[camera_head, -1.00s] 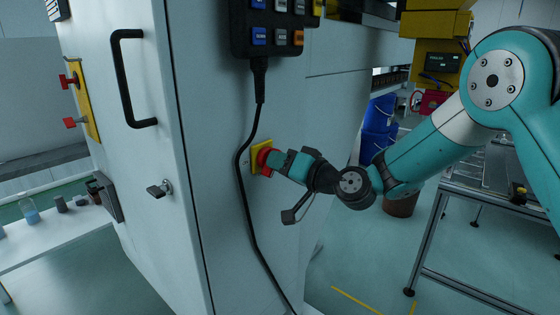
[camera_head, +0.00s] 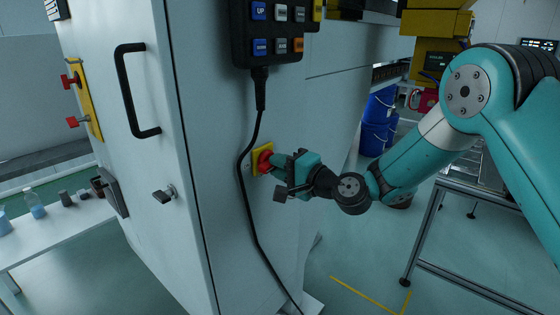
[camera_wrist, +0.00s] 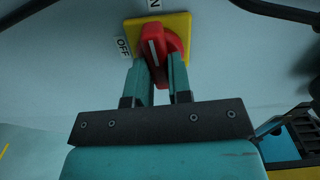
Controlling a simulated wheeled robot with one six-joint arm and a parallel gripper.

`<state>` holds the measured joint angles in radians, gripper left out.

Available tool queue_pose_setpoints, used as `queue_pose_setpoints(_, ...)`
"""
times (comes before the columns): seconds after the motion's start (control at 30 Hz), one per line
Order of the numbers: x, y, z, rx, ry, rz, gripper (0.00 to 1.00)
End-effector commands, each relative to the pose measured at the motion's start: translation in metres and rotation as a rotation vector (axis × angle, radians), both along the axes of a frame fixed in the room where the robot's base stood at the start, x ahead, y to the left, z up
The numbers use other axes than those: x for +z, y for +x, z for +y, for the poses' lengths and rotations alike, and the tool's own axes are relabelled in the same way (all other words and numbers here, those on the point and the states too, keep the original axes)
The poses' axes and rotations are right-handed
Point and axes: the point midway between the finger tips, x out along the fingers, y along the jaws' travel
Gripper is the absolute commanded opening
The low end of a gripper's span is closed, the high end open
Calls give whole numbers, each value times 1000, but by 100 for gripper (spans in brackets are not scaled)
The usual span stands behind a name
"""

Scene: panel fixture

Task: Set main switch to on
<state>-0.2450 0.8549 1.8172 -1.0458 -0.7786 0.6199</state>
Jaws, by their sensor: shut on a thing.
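The main switch is a red rotary knob (camera_head: 264,161) on a yellow plate (camera_head: 258,149), set in the pale cabinet wall. In the wrist view the red knob (camera_wrist: 171,40) has a white mark pointing up, roughly toward a partly cut-off label ending in N (camera_wrist: 155,4). An OFF label (camera_wrist: 123,47) is left of the knob. My gripper (camera_head: 274,162) is at the switch; in the wrist view its two fingers (camera_wrist: 161,66) are shut on the knob, one on each side.
A control pendant (camera_head: 281,35) hangs above the switch, and its black cable (camera_head: 242,180) runs down just left of it. A black door handle (camera_head: 130,92) and a small latch (camera_head: 164,193) stick out further left.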

Motion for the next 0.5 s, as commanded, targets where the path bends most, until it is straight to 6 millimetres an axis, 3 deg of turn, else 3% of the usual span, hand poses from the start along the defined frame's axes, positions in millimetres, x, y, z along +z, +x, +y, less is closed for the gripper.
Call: queue_pose_setpoints(0.5, 1, 1, -1, -4, 55, 66, 0)
